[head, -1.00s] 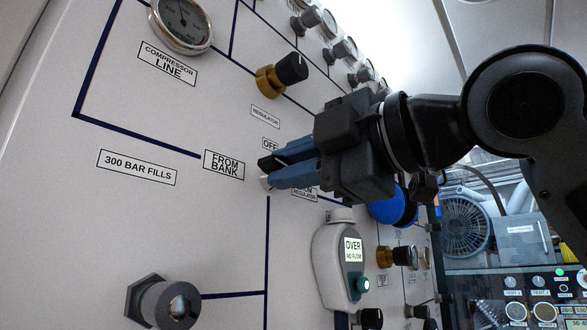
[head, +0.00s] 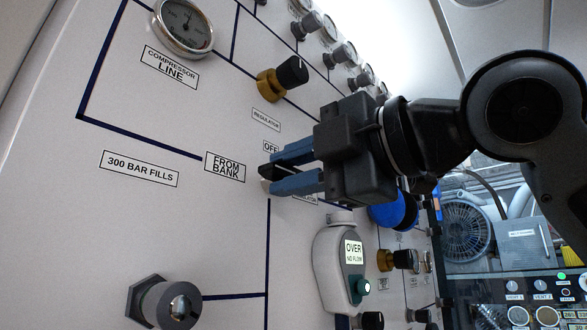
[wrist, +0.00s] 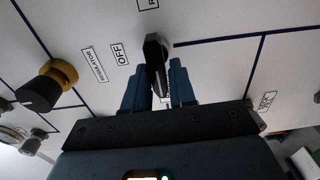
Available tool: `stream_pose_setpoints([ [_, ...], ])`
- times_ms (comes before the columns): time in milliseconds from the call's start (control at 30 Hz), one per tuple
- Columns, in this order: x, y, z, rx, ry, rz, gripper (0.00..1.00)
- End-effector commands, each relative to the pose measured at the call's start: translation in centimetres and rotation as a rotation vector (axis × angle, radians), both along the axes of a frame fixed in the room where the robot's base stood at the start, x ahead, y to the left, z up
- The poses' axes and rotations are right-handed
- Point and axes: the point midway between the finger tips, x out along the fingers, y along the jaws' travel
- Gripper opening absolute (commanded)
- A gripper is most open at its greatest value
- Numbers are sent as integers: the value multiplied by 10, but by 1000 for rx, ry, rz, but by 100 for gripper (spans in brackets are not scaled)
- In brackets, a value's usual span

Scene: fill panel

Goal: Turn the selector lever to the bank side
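The black selector lever (wrist: 154,52) stands on the white panel in the wrist view. Its upper end points toward a partly cut-off label at the top edge. The OFF label (wrist: 120,54) is to its left. In the head view the lever's dark end (head: 267,172) shows beside the FROM BANK label (head: 225,166); the rest is hidden by my fingers. My gripper (head: 277,171) is open at the lever, its two blue fingers apart. In the wrist view the lever lies between the fingers, with a gap to the right finger; contact on the left is unclear.
A black-and-brass regulator knob (head: 283,77) sits above my gripper. A grey flow unit reading OVER (head: 341,262) and a blue knob (head: 393,210) are below it. A hex fitting (head: 165,302) projects at lower left. The panel around the 300 BAR FILLS label (head: 139,168) is bare.

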Motion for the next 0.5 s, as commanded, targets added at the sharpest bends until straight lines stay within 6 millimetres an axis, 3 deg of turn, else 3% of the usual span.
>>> stream_pose_setpoints([
  [167,0,0,0,1,0,-1,43],
  [500,-3,-6,0,4,0,-2,44],
])
